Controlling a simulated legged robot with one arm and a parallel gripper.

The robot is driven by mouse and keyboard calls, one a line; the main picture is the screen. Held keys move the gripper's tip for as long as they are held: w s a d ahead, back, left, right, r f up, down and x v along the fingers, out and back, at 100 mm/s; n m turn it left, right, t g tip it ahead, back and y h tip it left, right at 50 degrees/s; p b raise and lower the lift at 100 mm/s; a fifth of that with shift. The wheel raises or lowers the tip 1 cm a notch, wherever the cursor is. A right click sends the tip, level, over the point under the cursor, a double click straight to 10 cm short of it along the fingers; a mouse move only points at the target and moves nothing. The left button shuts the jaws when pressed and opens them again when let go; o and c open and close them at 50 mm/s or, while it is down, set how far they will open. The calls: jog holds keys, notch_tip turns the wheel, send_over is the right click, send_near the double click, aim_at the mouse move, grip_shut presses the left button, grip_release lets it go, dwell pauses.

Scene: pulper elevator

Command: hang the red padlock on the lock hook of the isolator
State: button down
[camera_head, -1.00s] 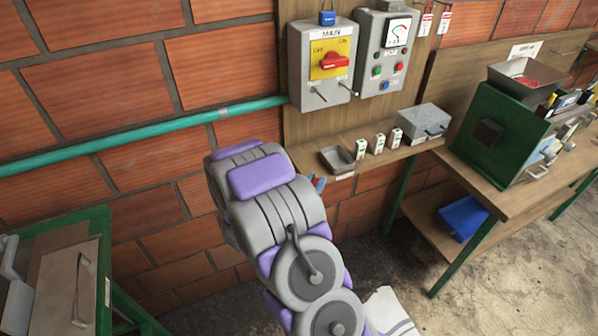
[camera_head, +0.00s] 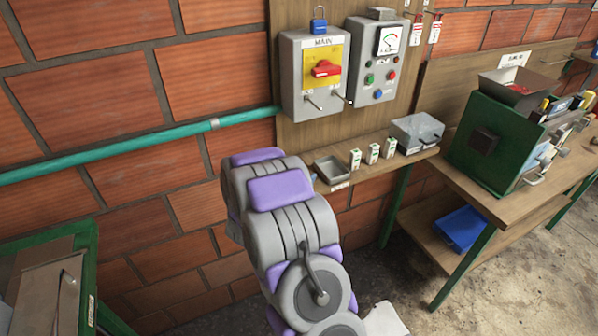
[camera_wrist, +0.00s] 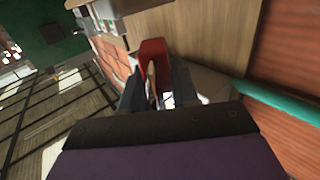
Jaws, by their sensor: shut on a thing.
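The isolator (camera_head: 304,98) is a grey box marked MAIN on the wall board, with a yellow plate and a red handle (camera_head: 325,69) lying roughly level. Two thin metal pegs (camera_head: 314,103) stick out low on its front; I cannot tell which is the lock hook. A blue padlock (camera_head: 319,20) is at its top. In the wrist view my gripper (camera_wrist: 157,88) is shut on the red padlock (camera_wrist: 153,50), whose red body shows beyond the fingers. My arm hides the gripper and red padlock in the head view.
A grey meter box (camera_head: 377,62) adjoins the isolator on the right. Below, a narrow shelf (camera_head: 345,182) bears a grey tray (camera_head: 331,171), small white boxes and a grey box (camera_head: 417,133). A green pipe (camera_head: 110,147) runs left along the brick wall. A green machine (camera_head: 489,140) stands right.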

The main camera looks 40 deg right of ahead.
jog(key=w+d, duration=0.1)
jog(key=w, duration=0.1)
jog(key=w+d, duration=0.1)
jog(key=w, duration=0.2)
jog(key=w+d+b, duration=0.1)
jog(key=w+d, duration=0.1)
jog(key=shift+w+f, duration=0.15)
jog(key=shift+f, duration=0.2)
jog(key=f, duration=0.1)
jog(key=w+f+b, duration=0.1)
jog(key=shift+d+f, duration=0.3)
jog(key=shift+f, duration=0.3)
jog(key=shift+f, duration=0.1)
jog(key=c, duration=0.8)
grip_release()
jog(key=shift+c, duration=0.2)
jog(key=shift+f+b, duration=0.2)
jog(key=shift+b, duration=0.25)
